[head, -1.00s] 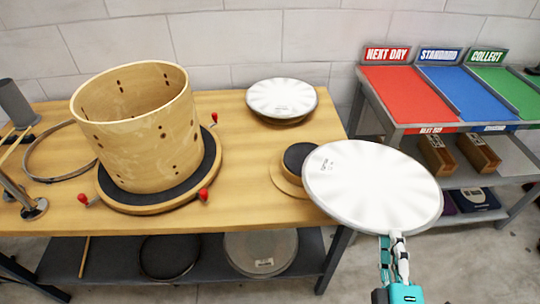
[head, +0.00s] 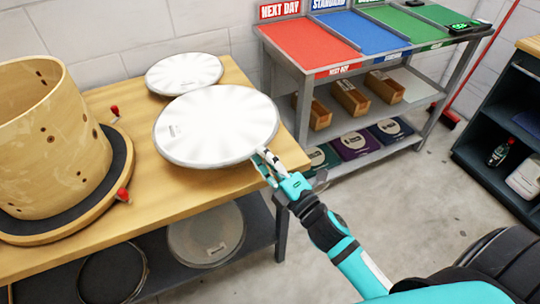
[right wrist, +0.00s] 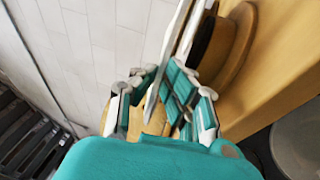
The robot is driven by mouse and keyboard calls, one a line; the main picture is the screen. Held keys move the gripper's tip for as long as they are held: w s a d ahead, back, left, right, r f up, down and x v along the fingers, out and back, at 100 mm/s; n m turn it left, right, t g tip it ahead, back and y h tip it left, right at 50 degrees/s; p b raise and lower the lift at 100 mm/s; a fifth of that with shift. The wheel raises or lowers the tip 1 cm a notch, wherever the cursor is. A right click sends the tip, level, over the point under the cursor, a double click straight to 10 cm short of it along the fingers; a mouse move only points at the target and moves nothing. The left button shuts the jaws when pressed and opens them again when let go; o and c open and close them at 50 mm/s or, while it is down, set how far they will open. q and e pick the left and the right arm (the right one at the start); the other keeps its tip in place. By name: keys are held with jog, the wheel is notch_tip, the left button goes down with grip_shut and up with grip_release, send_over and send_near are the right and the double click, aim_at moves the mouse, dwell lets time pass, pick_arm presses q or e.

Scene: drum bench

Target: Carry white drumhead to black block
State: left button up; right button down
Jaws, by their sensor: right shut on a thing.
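My right gripper (head: 264,164) is shut on the near rim of a white drumhead (head: 217,125), which it holds roughly level over the right end of the wooden bench. In the right wrist view the drumhead (right wrist: 172,50) shows edge-on between the fingers (right wrist: 158,98). The black block (right wrist: 204,42) on its round wooden base shows beside the drumhead in that view. In the head view the block is hidden under the drumhead. I cannot tell whether the drumhead touches it. My left gripper is not in view.
A second white drumhead (head: 183,73) lies at the bench's back. A wooden drum shell (head: 45,140) stands on a black-topped round stand with red-handled clamps (head: 122,194) at left. A grey drumhead (head: 205,233) is on the lower shelf. A rack with coloured trays (head: 308,46) stands right.

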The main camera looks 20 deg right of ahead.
jog(key=d, duration=0.1)
jog(key=w+d, duration=0.1)
jog(key=shift+w+d+f, duration=0.15)
jog(key=shift+w+d, duration=0.1)
jog(key=shift+d, duration=0.05)
notch_tip(320, 180, down, 3)
jog(key=shift+f, duration=0.2)
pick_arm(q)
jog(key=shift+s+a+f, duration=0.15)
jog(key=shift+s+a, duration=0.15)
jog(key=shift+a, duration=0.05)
pick_arm(e)
jog(key=c, duration=1.4)
grip_release()
jog(key=shift+c, duration=0.2)
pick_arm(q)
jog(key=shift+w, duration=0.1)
